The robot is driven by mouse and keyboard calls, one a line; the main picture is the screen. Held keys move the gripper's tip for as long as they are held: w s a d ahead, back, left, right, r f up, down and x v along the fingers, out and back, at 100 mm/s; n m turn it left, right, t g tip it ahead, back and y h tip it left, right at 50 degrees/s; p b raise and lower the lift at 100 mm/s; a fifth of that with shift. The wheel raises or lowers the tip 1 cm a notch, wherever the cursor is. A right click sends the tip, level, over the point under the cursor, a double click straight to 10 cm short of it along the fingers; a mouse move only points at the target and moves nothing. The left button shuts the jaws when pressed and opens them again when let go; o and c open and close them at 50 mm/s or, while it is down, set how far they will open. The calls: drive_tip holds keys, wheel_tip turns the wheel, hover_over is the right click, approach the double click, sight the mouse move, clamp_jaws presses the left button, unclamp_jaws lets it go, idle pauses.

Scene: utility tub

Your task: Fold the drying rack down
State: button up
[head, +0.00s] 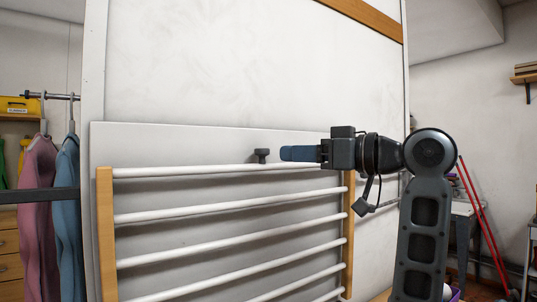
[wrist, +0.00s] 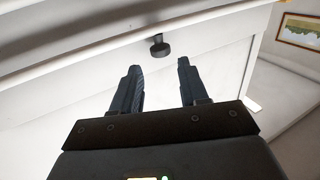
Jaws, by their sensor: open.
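The drying rack (head: 231,205) stands upright in front of a pale backing board (head: 200,145) in the head view. It has wooden side rails and several white bars. A small dark knob (head: 262,156) sits on the board just above the top bar. My gripper (head: 284,153) is just right of the knob and points left. In the wrist view the knob (wrist: 160,48) lies beyond the fingertips, roughly in line with the gap between them. My gripper (wrist: 157,64) is open and empty there. It appears apart from the knob. My gripper's wrist end hides part of the rack's upper right.
Pink (head: 38,205) and blue (head: 68,200) garments hang on a rail at the left. A grey table (head: 462,208) and red poles (head: 482,225) stand at the right. A tall white panel (head: 240,70) rises behind the rack. A framed picture (wrist: 299,31) shows in the wrist view.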

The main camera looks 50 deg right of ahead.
sight(268, 153)
drive_tip(key=w, duration=0.2)
drive_tip(key=w+p, duration=0.1)
drive_tip(key=w, duration=0.4)
drive_tip(key=shift+w+a, duration=0.15)
drive_tip(key=shift+a, duration=0.25)
drive_tip(key=shift+c, duration=0.4)
clamp_jaws()
